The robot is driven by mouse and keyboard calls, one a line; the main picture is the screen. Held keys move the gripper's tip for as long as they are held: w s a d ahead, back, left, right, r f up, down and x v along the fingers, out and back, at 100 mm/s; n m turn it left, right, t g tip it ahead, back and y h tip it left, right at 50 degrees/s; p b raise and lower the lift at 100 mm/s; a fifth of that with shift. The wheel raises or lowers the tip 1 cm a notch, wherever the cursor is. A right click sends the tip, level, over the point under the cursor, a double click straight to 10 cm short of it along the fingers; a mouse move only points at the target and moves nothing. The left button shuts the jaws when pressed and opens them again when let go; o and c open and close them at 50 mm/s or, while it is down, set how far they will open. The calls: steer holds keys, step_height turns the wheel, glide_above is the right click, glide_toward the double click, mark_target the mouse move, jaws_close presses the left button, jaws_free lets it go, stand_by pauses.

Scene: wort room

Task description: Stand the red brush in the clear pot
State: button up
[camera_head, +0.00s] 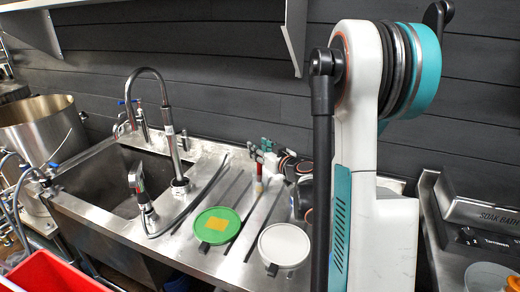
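A small red shape, which looks like the red brush (270,164), shows on the far part of the steel drainboard, with a pale tip just below it. My gripper (264,152) is small in this view, dark with teal parts, right at the red shape. Whether its fingers are closed on it is too small to tell. A grey see-through vessel, which looks like the clear pot (302,198), stands to the right of the brush. My black and white arm hides much of its right side.
A green lid with a yellow patch (217,226) and a white lid (284,245) lie at the drainboard's front. A sink (103,182) with a tall faucet (165,100) is left. A red bin (55,274) is front left; a soak bath (482,215) stands right.

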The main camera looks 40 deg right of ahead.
steer(key=shift+s, duration=0.15)
steer(key=s+a+r, duration=0.1)
steer(key=s, duration=1)
steer(key=shift+s+r, duration=0.2)
steer(key=shift+s, duration=0.1)
steer(key=shift+a, duration=0.15)
